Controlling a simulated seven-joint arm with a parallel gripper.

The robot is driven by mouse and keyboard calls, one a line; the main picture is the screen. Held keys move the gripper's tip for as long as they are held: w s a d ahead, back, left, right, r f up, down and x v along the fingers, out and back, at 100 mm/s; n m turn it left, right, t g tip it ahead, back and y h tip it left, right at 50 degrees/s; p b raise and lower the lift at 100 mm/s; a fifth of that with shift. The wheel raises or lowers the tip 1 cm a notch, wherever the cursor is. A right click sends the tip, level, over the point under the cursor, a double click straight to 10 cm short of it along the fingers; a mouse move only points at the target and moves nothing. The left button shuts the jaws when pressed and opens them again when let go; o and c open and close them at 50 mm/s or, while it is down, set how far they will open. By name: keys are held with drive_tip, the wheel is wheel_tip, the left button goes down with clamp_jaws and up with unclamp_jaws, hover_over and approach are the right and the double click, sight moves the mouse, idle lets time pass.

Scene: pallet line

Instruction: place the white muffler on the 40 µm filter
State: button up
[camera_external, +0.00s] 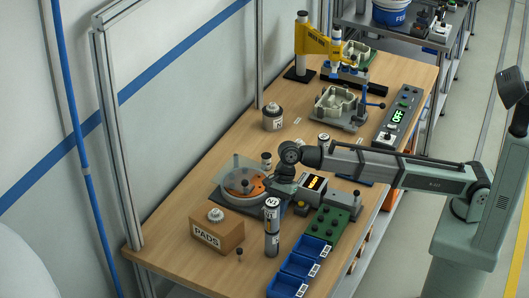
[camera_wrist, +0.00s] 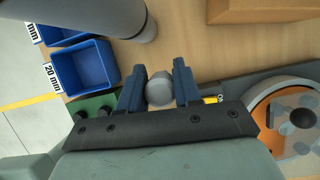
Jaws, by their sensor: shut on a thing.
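My gripper (camera_wrist: 158,88) is shut on a small pale grey, round-topped piece (camera_wrist: 159,88), which may be the white muffler; the shade hides its true colour. In the external view my gripper (camera_external: 283,190) is low over the bench, between the round orange-and-white fixture and the box with the lit display. The held piece is not clear there. I cannot read a 40 µm mark anywhere, so I cannot tell which thing is the filter. A tall cylinder (camera_external: 272,238) with a black-and-white label stands in front of my gripper.
The round fixture (camera_external: 231,187) is close to the left of my gripper. A PADS box (camera_external: 205,233) stands at the front left. Blue bins (camera_external: 286,285) and a green tray (camera_external: 341,216) line the right edge.

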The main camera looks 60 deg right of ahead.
sight(265, 156)
drive_tip(key=shift+w+d+r+m+t, duration=0.25)
drive_tip(key=shift+w+d+r+m, duration=0.6)
drive_tip(key=shift+w+d, duration=3.5)
drive_tip(key=shift+w+d+r+m+t, duration=0.3)
drive_tip(key=shift+w+d+r, duration=1.5)
drive_tip(key=shift+d, duration=4.55)
drive_tip(key=shift+w+d+r+m+t, duration=0.15)
drive_tip(key=shift+w+d+r+m, duration=0.45)
drive_tip(key=shift+w+d, duration=4.05)
drive_tip(key=shift+s+d+f, duration=0.2)
drive_tip(key=shift+s+f, duration=0.05)
drive_tip(key=shift+f, duration=1.35)
drive_tip(key=shift+s+d+f, duration=0.25)
drive_tip(key=shift+f, duration=1.4)
drive_tip(key=shift+s+d+f, duration=0.2)
drive_tip(key=shift+s+f, duration=0.05)
drive_tip(key=shift+f, duration=1.35)
drive_tip(key=shift+h, duration=0.3)
drive_tip(key=o, duration=1)
drive_tip(key=shift+f, duration=0.15)
drive_tip(key=shift+o, duration=0.2)
drive_tip(key=v, duration=1.2)
